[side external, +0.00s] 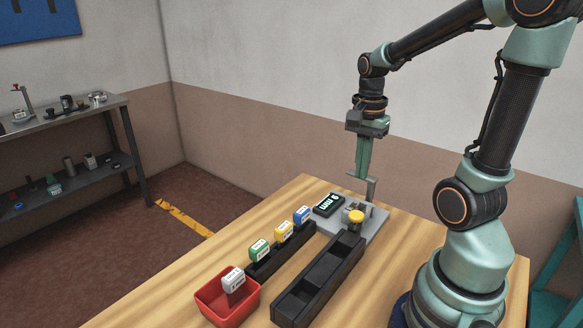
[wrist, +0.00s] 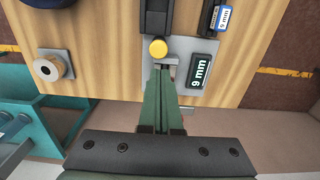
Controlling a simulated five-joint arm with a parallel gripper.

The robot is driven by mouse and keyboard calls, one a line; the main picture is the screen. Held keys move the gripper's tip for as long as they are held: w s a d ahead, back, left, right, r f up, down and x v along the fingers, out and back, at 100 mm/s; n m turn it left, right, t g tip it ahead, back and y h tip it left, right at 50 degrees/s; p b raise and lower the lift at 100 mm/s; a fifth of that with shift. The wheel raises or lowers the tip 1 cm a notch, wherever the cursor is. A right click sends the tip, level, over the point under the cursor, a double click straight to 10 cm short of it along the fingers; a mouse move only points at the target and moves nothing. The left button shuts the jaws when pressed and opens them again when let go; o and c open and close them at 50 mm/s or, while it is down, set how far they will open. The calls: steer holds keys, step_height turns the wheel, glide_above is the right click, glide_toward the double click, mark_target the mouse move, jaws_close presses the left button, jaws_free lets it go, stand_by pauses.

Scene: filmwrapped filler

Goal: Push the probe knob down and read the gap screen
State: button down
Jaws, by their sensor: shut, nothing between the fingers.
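The yellow probe knob (side external: 356,216) sits on a grey gauge plate (side external: 375,228) at the table's far end; it also shows in the wrist view (wrist: 158,49). The gap screen (side external: 328,205) is a dark box beside it. In the wrist view the screen (wrist: 199,72) reads "9 mm". My gripper (side external: 362,177) is shut and empty, pointing down behind the knob, near a grey upright bracket (side external: 372,188). In the wrist view its green fingers (wrist: 163,72) end just short of the knob. I cannot tell whether they touch the bracket.
A black channel (side external: 318,280) runs toward the knob. Beside it, a black rack (side external: 262,264) holds blue, yellow and green labelled blocks. A white labelled block (side external: 233,279) rests at the red bin (side external: 215,308). A grey plate with a round spool (wrist: 55,65) shows in the wrist view.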

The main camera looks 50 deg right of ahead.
steer(key=shift+r, duration=1.2)
steer(key=w+a+r+n+t, duration=0.1)
steer(key=a+r+n+t, duration=0.1)
steer(key=a+n, duration=0.5)
steer(key=w+a+r+n+t, duration=0.2)
steer(key=a+n+t, duration=0.1)
steer(key=a+n, duration=0.5)
steer(key=n, duration=0.3)
steer(key=shift+t, duration=0.3)
